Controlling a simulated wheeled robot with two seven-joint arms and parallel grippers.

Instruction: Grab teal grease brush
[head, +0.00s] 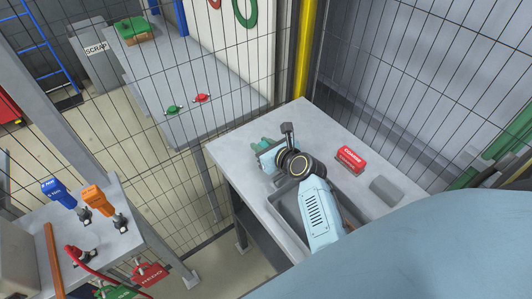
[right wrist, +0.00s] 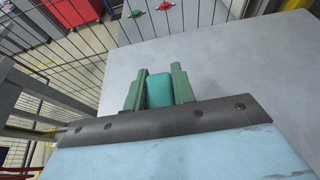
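The teal grease brush shows as a teal block (right wrist: 160,90) between the two green fingers of my right gripper (right wrist: 160,88) in the right wrist view. The fingers lie close against both its sides, with no clear gap. In the head view my right gripper (head: 262,143) is low over the left part of the grey table, and the brush is largely hidden by the gripper and wrist. Whether the brush touches the tabletop cannot be told. My left gripper is not in view.
The grey table (head: 235,145) carries a red box (head: 351,159), a grey block (head: 386,190) and a grey tray (head: 288,212) under my right forearm. A wire fence stands behind. A side table (head: 120,185) at left holds blue and orange-handled tools.

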